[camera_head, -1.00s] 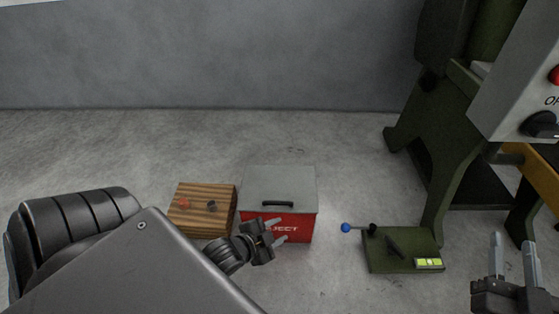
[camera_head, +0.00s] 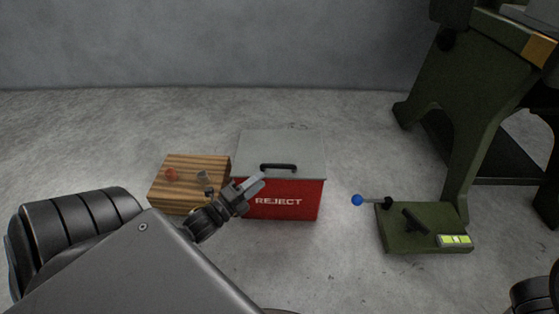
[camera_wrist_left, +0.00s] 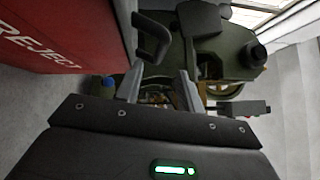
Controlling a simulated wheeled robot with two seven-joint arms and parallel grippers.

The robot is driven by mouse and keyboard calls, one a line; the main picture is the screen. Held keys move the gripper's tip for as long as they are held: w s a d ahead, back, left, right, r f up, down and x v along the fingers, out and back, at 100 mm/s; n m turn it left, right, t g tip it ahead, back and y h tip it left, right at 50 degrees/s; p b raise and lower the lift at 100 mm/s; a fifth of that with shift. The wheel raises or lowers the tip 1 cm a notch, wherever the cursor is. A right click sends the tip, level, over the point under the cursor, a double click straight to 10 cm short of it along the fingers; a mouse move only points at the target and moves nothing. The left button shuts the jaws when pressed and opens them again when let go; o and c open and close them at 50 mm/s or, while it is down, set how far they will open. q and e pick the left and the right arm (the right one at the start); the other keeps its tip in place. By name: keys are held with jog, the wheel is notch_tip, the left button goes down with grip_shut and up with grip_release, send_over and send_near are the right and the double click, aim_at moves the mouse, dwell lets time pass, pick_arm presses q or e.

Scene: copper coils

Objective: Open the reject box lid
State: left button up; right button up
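The reject box (camera_head: 285,203) is red with white REJECT lettering, standing on the floor in the middle of the head view. Its grey lid (camera_head: 282,143) lies shut, with a black bar handle (camera_head: 279,167) near its front edge. My left gripper (camera_head: 256,183) is at the front left of the box, just below and left of the handle. In the left wrist view its two fingers (camera_wrist_left: 162,88) are apart with nothing between them. The handle (camera_wrist_left: 152,38) shows beyond the fingertips, beside the red box wall (camera_wrist_left: 60,35). My right gripper is out of view.
A striped wooden block (camera_head: 182,168) with small items on it stands left of the box.

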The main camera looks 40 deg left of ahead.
aim_at(280, 166)
pick_arm(q)
jog(key=w+b, duration=0.1)
jog(key=w, duration=0.2)
jog(key=w+d+b, duration=0.1)
jog(key=w, duration=0.2)
jog(key=w+r+b, duration=0.1)
jog(key=w+b, duration=0.1)
jog(key=w, duration=0.1)
jog(key=shift+d, duration=0.2)
grip_shut()
